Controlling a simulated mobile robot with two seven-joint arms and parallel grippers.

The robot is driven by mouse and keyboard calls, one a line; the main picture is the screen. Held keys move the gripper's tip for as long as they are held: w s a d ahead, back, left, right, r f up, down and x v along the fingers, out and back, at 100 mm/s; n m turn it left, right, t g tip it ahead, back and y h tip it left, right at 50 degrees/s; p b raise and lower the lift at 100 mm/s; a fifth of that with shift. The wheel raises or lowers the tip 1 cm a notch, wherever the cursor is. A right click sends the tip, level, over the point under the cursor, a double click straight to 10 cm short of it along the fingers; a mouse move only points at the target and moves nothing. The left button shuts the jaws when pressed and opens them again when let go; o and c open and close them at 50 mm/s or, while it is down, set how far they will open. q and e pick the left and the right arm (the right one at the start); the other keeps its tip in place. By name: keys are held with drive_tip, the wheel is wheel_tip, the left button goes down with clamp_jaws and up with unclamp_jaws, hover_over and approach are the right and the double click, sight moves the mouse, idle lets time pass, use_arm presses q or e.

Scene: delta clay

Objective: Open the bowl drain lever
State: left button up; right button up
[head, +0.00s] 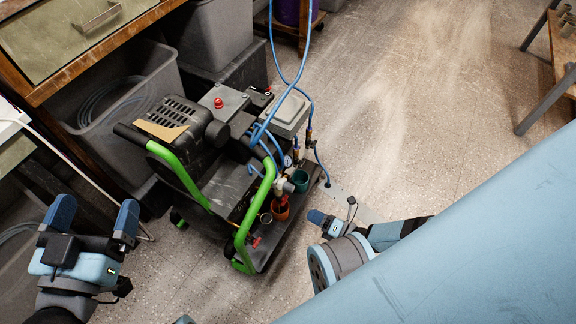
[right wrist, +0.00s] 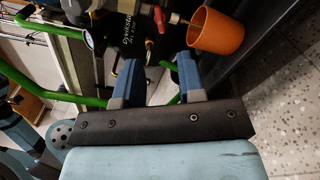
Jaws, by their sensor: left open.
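A small red lever (right wrist: 160,18) shows at the top of the right wrist view, beside a brass fitting (right wrist: 180,20) that points toward an orange cup (right wrist: 216,32). The orange cup (head: 281,212) stands on the compressor cart in the head view; I cannot clearly make out the lever there. My right gripper (right wrist: 158,72) is open, its two blue fingers apart with nothing held between them. The lever appears beyond the fingertips, apart from them. My right gripper also shows right of the cart (head: 335,212). My left gripper (head: 95,212) is open and empty, left of the cart.
The compressor cart (head: 205,165) has green handles (head: 258,215), blue hoses and a gauge. Grey bins (head: 125,100) and a workbench (head: 70,40) lie behind to the left.

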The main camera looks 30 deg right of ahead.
sight(285, 200)
use_arm(q)
drive_tip(key=shift+w+a+r+m+h+b, duration=0.35)
drive_tip(key=shift+w+m+h+b, duration=0.05)
drive_tip(key=shift+m+b, duration=0.4)
use_arm(e)
drive_tip(key=x, duration=0.9)
drive_tip(key=shift+w+a, duration=0.2)
drive_tip(key=shift+w, duration=0.1)
drive_tip(key=shift+c, duration=0.5)
clamp_jaws()
